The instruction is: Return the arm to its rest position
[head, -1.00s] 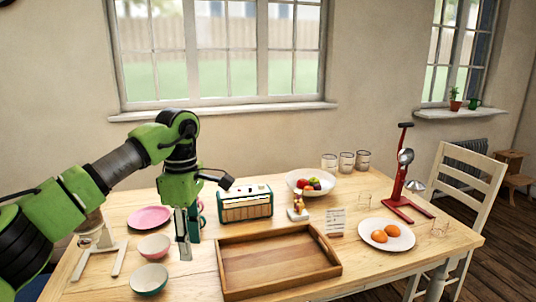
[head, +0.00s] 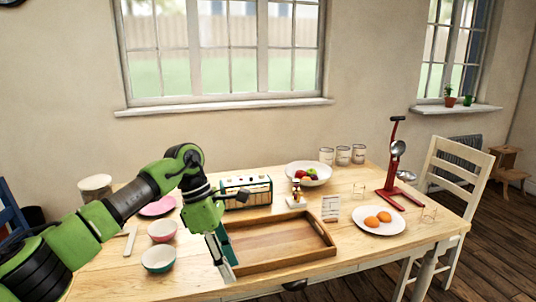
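My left arm comes in from the left over the table. Its gripper (head: 226,266) points down at the left end of the wooden tray (head: 285,262), overlapping the tray's left edge in the view. A dark teal strip shows right beside the fingers, and I cannot tell whether it belongs to the gripper. The gap between the fingertips is not clear, so I cannot tell whether they are open or shut. My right gripper is not in view.
Near the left arm are a pink bowl (head: 162,231), a teal bowl (head: 158,259) and a pink plate (head: 157,207). A radio (head: 248,193) stands behind the tray.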

